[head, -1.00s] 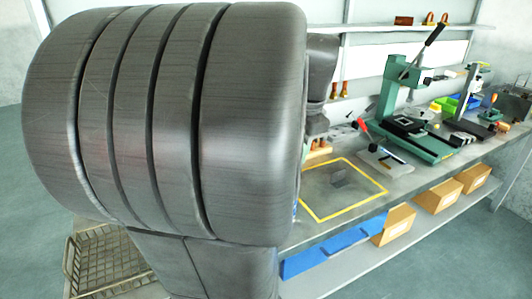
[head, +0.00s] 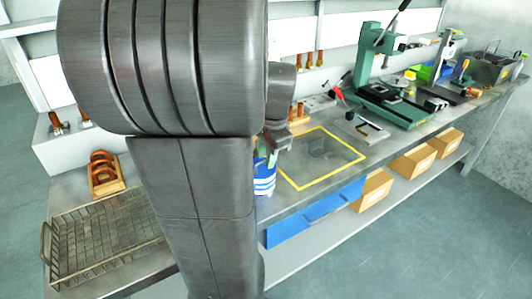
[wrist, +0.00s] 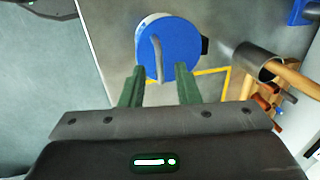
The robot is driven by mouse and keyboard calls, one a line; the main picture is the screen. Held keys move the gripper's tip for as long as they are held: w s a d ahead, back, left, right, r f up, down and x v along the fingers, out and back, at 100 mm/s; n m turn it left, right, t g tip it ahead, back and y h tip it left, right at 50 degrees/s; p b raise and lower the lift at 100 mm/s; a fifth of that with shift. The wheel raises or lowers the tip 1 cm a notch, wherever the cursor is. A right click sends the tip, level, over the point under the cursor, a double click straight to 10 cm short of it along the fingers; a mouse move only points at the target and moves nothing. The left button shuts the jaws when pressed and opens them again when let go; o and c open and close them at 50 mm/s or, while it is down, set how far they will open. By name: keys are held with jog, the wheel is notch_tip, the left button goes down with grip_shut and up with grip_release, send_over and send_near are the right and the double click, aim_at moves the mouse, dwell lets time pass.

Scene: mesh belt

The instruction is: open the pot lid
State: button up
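The pot (head: 264,185), blue and white, stands on the bench beside the yellow outline and is partly hidden by my arm in the head view. In the wrist view its round blue lid (wrist: 182,38) is seen from above, with a curved grey handle (wrist: 157,57) across it. The lid appears to sit on the pot. My gripper (wrist: 160,71) is open, its two green fingers apart at the lid's near edge. The handle's near end lies between the fingertips in the picture; I cannot tell the height gap. Nothing is held.
A wire basket (head: 100,238) lies at left, and a green press (head: 368,60) stands farther back.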

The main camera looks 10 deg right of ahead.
grip_shut()
jog(key=shift+r+p, duration=0.15)
jog(key=shift+p, duration=0.15)
